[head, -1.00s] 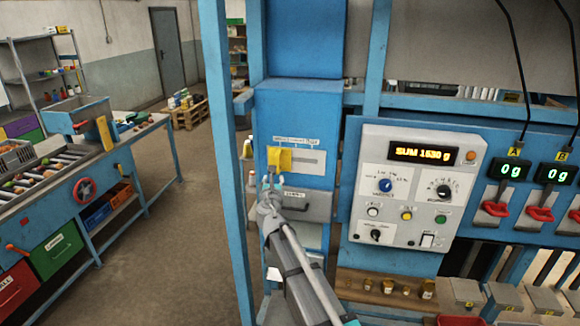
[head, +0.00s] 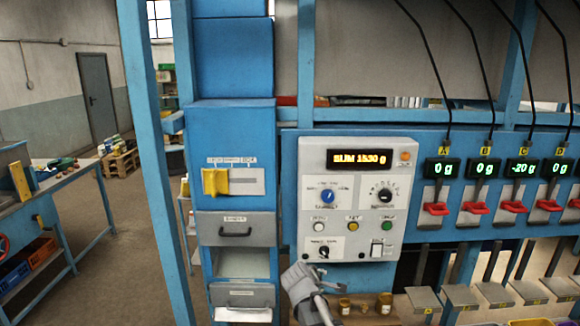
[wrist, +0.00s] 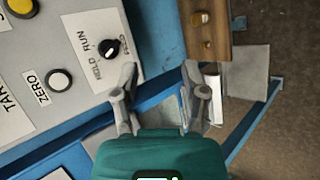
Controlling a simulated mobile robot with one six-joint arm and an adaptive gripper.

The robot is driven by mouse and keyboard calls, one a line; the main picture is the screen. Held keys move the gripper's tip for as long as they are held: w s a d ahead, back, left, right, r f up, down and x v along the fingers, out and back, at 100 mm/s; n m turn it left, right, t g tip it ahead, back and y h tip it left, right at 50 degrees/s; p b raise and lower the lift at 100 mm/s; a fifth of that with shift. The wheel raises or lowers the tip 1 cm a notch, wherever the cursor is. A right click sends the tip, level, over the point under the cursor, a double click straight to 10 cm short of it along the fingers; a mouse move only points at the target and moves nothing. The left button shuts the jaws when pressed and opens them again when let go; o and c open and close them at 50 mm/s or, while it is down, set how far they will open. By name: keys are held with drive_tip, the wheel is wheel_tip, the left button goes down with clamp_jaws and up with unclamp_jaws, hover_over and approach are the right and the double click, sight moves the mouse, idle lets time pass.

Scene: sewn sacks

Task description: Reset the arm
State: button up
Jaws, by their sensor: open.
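My gripper (wrist: 160,92) is open and empty in the wrist view, its two grey fingers spread apart. The left finger lies over the lower edge of the control panel (wrist: 75,50), beside the HOLD/RUN knob (wrist: 109,48). In the head view my grey arm end comes up from the bottom, below the panel (head: 311,185); its fingertips are hard to make out there. The panel's display reads SUM 1530 g.
A yellow slider (head: 215,181) sits at the left of its slot on the blue cabinet, above a grey drawer (head: 236,229). Small jars (head: 384,302) stand on a wooden shelf right of my arm. Red levers (head: 436,209) and weighing channels line the right.

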drive_tip(key=s+d+f+m+g+y+b, duration=0.2)
drive_tip(key=s+d+f+m+g+b, duration=0.1)
drive_tip(key=s+f+m, duration=0.3)
drive_tip(key=s+d+f+m+g+y+b, duration=0.3)
drive_tip(key=s+f+m, duration=0.4)
drive_tip(key=s+f, duration=0.3)
drive_tip(key=s+d+g+b, duration=0.1)
drive_tip(key=s+g+b, duration=0.1)
drive_tip(key=s, duration=0.2)
drive_tip(key=shift+d+m, duration=0.25)
drive_tip(key=shift+m, duration=0.05)
idle(1.9)
